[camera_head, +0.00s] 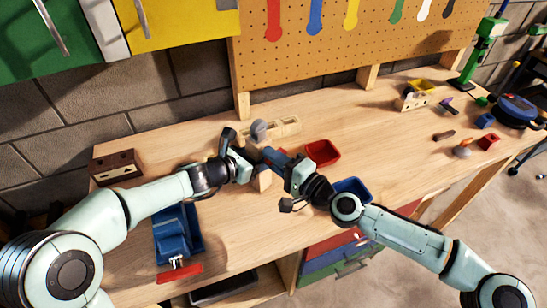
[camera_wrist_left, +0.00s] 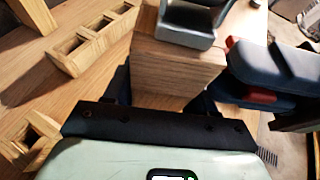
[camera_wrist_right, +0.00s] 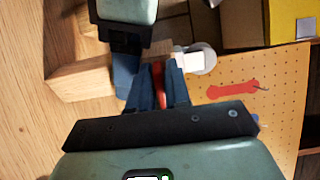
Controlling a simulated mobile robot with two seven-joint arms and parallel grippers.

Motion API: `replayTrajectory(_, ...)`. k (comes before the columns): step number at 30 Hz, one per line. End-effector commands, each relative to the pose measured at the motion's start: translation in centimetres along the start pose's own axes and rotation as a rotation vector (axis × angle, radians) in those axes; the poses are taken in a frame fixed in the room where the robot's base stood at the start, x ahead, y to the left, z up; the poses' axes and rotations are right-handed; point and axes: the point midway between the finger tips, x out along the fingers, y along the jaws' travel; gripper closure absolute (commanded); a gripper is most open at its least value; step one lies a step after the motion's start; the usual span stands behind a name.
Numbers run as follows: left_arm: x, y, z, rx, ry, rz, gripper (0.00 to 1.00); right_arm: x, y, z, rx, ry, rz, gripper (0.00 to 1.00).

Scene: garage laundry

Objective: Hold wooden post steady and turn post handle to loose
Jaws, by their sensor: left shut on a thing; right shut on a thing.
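The wooden post (camera_wrist_left: 178,75) stands between the dark fingers of my left gripper (camera_head: 254,163), which is shut on it. The post also shows in the right wrist view (camera_wrist_right: 85,80), and only a small part of it shows below the grippers in the head view (camera_head: 263,181). A grey metal piece (camera_wrist_left: 187,22) sits at the post's end in the left wrist view. My right gripper (camera_head: 270,157) is shut on a narrow red post handle (camera_wrist_right: 159,84), mostly hidden between its blue fingers. The two grippers are close together over the bench.
A notched wooden block (camera_head: 285,127) lies behind the grippers, with a grey rounded part (camera_head: 259,130) by it. A red bin (camera_head: 322,152) and a blue bin (camera_head: 352,188) are to the right. A blue vise (camera_head: 176,232) is at front left. The right bench has free room.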

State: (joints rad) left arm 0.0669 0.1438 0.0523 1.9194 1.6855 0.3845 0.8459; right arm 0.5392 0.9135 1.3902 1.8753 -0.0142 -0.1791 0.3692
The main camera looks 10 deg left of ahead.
Motion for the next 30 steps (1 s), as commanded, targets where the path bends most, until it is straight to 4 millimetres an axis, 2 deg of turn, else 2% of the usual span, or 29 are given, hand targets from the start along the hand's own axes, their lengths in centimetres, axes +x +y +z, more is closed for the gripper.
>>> replayTrajectory(18,-0.08,0.28,-0.02,-0.001,0.001,0.007,0.86,-0.02,0.07,0.0,-0.046,0.0,0.001,1.0)
replayTrajectory(19,-0.08,0.28,-0.02,-0.001,0.001,0.007,0.86,-0.02,0.07,0.0,-0.045,0.0,0.001,0.79)
replayTrajectory(20,-0.08,0.28,-0.02,-0.001,0.001,0.007,0.86,-0.02,0.07,0.0,-0.045,0.0,0.001,0.7)
replayTrajectory(21,-0.08,0.28,-0.03,-0.001,0.001,0.007,0.86,-0.02,0.09,-0.01,-0.045,0.0,0.001,0.65)
replayTrajectory(30,-0.06,0.18,0.0,0.0,0.0,0.005,0.86,-0.06,0.33,-0.03,-0.042,-0.001,0.005,0.65)
